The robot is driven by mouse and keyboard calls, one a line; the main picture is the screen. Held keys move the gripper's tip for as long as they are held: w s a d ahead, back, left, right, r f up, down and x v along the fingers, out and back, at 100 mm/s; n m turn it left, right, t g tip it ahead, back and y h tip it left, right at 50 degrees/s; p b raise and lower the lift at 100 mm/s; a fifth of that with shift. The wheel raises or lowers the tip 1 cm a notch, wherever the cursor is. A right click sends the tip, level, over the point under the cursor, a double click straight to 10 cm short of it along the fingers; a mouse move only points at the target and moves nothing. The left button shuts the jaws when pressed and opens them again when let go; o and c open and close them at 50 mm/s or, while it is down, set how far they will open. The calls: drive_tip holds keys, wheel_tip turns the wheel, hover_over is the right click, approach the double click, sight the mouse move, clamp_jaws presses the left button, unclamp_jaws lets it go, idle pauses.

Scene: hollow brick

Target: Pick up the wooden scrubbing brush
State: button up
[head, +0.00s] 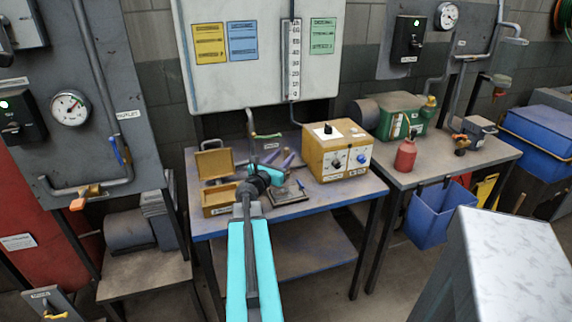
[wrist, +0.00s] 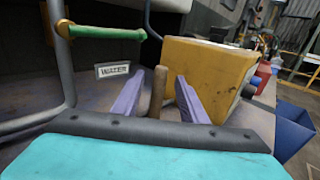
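My gripper (head: 279,160) reaches over the blue-edged worktable, its two purple fingers pointing toward the wall. In the wrist view my gripper (wrist: 160,78) is open, with a clear gap between the fingers. An upright brown wooden piece (wrist: 157,92), which looks like the scrubbing brush's handle, shows between the fingers, apart from both as far as I can see. A grey part stands just left of it. Its lower end is hidden behind the dark edge of my gripper. In the head view I cannot make out the brush; my gripper and arm cover that spot.
A yellow control box (head: 337,150) stands close right of my gripper. An open wooden box (head: 219,199) and a small dark tray (head: 289,194) lie nearby on the worktable (head: 350,190). A pipe with a green lever (wrist: 105,32) rises behind at left. A red bottle (head: 405,155) is farther right.

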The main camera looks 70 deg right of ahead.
drive_tip(key=shift+s+d, duration=0.1)
drive_tip(key=shift+d, duration=0.8)
drive_tip(key=shift+s+d+p, duration=0.15)
drive_tip(key=shift+d+p, duration=0.35)
drive_tip(key=shift+d, duration=0.8)
drive_tip(key=shift+s+d+p, duration=0.15)
drive_tip(key=shift+d+p, duration=0.3)
drive_tip(key=shift+d, duration=0.85)
drive_tip(key=shift+c, duration=0.3)
clamp_jaws()
